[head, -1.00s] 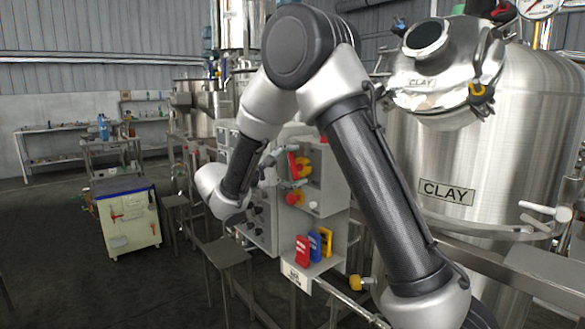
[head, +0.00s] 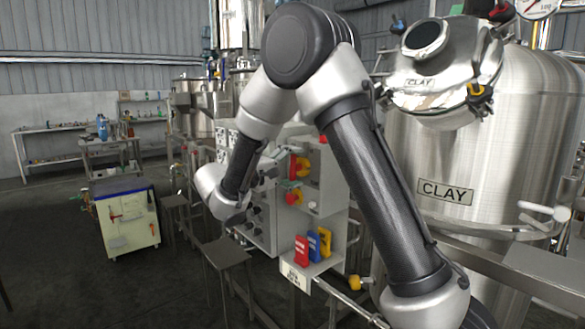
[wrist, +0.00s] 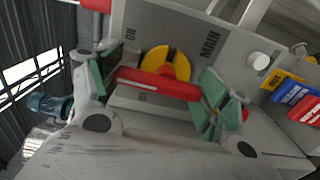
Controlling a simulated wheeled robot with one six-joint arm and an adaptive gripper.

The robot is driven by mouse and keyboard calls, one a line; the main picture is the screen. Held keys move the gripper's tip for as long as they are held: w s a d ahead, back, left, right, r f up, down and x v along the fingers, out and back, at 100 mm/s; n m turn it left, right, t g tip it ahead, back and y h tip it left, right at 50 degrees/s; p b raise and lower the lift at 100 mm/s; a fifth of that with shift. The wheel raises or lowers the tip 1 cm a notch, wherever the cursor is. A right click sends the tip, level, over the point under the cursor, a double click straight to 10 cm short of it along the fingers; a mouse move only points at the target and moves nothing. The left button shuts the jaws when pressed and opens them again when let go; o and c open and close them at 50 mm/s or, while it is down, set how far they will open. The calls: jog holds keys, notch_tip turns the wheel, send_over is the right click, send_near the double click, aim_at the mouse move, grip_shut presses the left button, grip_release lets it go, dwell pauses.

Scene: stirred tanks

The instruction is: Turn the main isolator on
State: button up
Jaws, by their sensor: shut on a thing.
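The main isolator has a red handle (wrist: 160,84) over a yellow disc (wrist: 168,63) on a grey panel marked MAIN and ON. The handle lies along the direction of the word MAIN's height, nearly level in the wrist view. My gripper (wrist: 158,88) is shut on the handle, with a green finger pad at each end. In the head view the isolator (head: 304,164) shows red and yellow on the grey control box, and my arm and wrist partly cover the area left of it.
Red (head: 302,250), blue (head: 314,245) and yellow (head: 325,241) tags stand on a ledge below the isolator. The CLAY tank (head: 480,150) stands right. A stool (head: 227,252) stands in front, with open floor to the left.

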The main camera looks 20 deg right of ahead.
jog(key=o, duration=1)
jog(key=shift+a, duration=0.1)
jog(key=v, duration=1.2)
